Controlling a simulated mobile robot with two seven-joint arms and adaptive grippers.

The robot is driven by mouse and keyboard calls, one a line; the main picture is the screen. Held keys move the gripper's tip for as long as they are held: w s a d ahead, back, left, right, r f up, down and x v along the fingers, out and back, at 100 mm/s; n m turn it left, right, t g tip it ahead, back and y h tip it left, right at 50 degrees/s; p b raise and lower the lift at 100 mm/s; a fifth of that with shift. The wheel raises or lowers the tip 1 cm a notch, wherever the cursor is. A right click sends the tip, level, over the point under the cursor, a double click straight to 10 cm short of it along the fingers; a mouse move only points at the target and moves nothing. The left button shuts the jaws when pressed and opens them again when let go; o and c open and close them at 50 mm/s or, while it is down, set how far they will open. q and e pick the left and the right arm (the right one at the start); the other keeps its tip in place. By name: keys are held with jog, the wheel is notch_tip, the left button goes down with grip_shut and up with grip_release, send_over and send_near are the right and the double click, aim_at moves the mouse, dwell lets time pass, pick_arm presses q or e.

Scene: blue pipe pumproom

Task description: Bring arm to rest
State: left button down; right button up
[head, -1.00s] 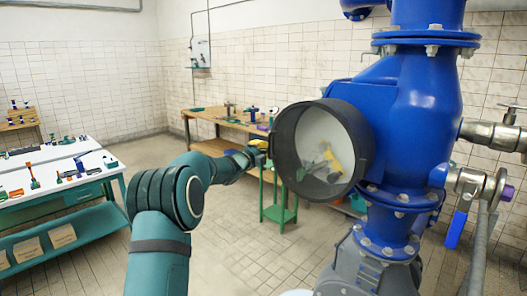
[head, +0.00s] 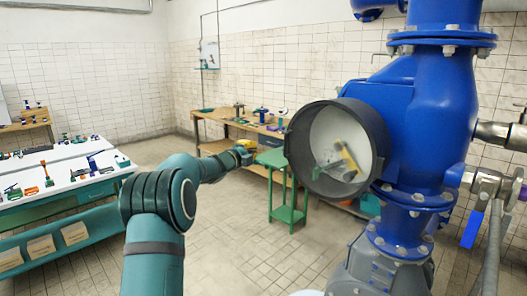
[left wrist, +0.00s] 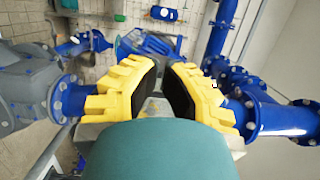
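My left arm (head: 157,215) is green and reaches forward from the bottom of the head view. Its yellow-fingered left gripper (head: 246,149) is at the far end, left of the black-rimmed round window (head: 330,118) on the blue valve body (head: 425,95) and apart from it in the picture. In the left wrist view the two yellow fingers with dark pads of this gripper (left wrist: 166,68) stand apart with nothing between them. My right gripper is in neither view.
A white-topped workbench (head: 70,178) with several tools stands at left. A wooden bench (head: 222,116) and a green stand (head: 285,213) are behind the gripper. Blue pipework fills the right side. The tiled floor (head: 250,262) between is clear.

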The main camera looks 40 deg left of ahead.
pick_arm(q)
jog(key=s+a, duration=0.1)
jog(key=a, duration=0.2)
jog(key=shift+s, duration=0.35)
jog(key=w+d+f+n+g+h+b, duration=0.1)
jog(key=d+f+n, duration=0.3)
jog(key=d+f, duration=0.45)
jog(key=w+d+f+n+g+b, duration=0.1)
jog(key=d+f+n+g, duration=0.3)
jog(key=f, duration=0.8)
jog(key=s+d+f+n+g+h+b, duration=0.1)
jog(key=s+d+f+n, duration=0.15)
jog(key=d+f, duration=0.55)
jog(key=s+d+f+n+g, duration=0.1)
jog(key=s+d+f+n, duration=0.1)
jog(key=s+d+f, duration=0.4)
jog(key=s+d+f+n+g+h+b, duration=0.2)
jog(key=s+d+f+n+g, duration=0.25)
jog(key=s+d+f, duration=0.95)
jog(key=s+d+f+n+g, duration=0.1)
jog(key=s+d+g, duration=0.1)
jog(key=s+d, duration=0.2)
jog(key=s+d+f+n+g+h, duration=0.1)
jog(key=s+d, duration=0.3)
jog(key=s, duration=0.6)
jog(key=shift+d+f+g, duration=0.25)
jog(key=shift+f+g, duration=0.05)
jog(key=shift+g, duration=0.45)
